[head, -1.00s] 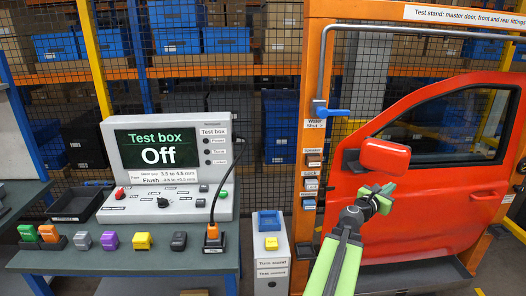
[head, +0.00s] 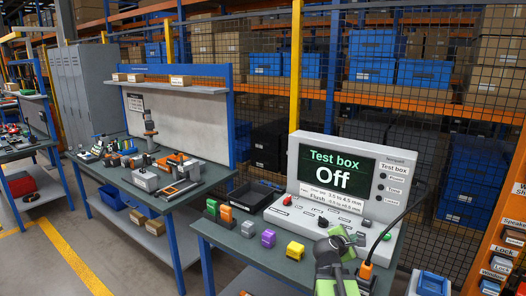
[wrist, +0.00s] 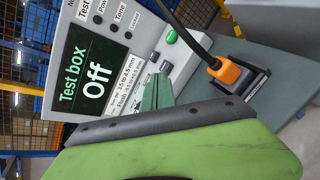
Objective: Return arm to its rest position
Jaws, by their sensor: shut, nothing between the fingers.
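My gripper (head: 338,240) is at the lower right of the head view, in front of the test box and over the bench's right part. It is shut and holds nothing. In the wrist view my gripper (wrist: 157,92) shows against the test box panel. The test box (head: 337,183) is a grey console whose screen reads "Test box Off"; it also fills the upper left of the wrist view (wrist: 120,72).
The dark bench (head: 285,262) holds several coloured blocks along its front and a black tray (head: 255,195). A second workbench (head: 150,180) with parts stands to the left. A blue bin on a stand (head: 432,284) is at lower right. Open floor lies at lower left.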

